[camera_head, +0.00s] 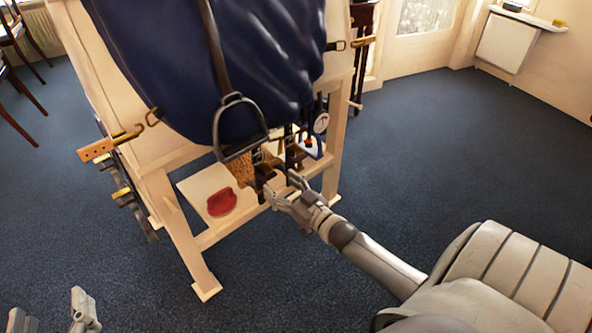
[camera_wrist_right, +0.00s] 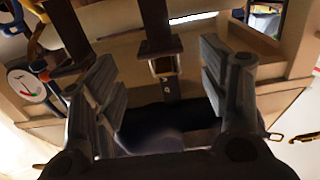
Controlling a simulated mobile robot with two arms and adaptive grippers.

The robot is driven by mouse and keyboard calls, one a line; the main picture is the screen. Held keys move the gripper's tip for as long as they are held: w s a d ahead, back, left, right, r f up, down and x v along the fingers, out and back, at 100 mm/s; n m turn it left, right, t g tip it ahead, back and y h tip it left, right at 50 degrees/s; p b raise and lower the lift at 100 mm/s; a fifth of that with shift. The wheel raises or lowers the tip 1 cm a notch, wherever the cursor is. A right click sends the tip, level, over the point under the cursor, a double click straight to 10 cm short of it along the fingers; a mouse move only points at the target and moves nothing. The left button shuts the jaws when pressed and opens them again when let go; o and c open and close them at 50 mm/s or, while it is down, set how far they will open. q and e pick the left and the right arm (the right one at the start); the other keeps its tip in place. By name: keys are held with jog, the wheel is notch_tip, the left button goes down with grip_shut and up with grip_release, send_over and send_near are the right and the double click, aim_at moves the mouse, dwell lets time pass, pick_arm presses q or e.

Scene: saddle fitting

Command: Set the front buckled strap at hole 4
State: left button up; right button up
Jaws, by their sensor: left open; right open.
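A dark strap with a metal buckle (camera_wrist_right: 163,66) hangs between the two fingers of my right gripper (camera_wrist_right: 168,90) in the right wrist view. The fingers stand apart on either side and I see no clear contact. A strap tail with a few small marks hangs below the buckle; its holes are too small to count. A second dark strap (camera_wrist_right: 68,32) hangs to the left. In the head view my right gripper (camera_head: 281,187) is open beneath the blue saddle pad (camera_head: 260,70), by the hanging straps (camera_head: 289,148). My left gripper (camera_head: 52,315) is open and empty at the bottom left.
A metal stirrup (camera_head: 240,128) hangs in front of the pad. The wooden stand (camera_head: 186,240) has a lower shelf with a red item (camera_head: 222,202). A round dial (camera_head: 321,123) hangs right of the straps. The carpet (camera_head: 450,140) to the right is clear.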

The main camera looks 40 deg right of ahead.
jog(key=s, duration=0.6)
jog(key=shift+d, duration=0.15)
dwell(0.8)
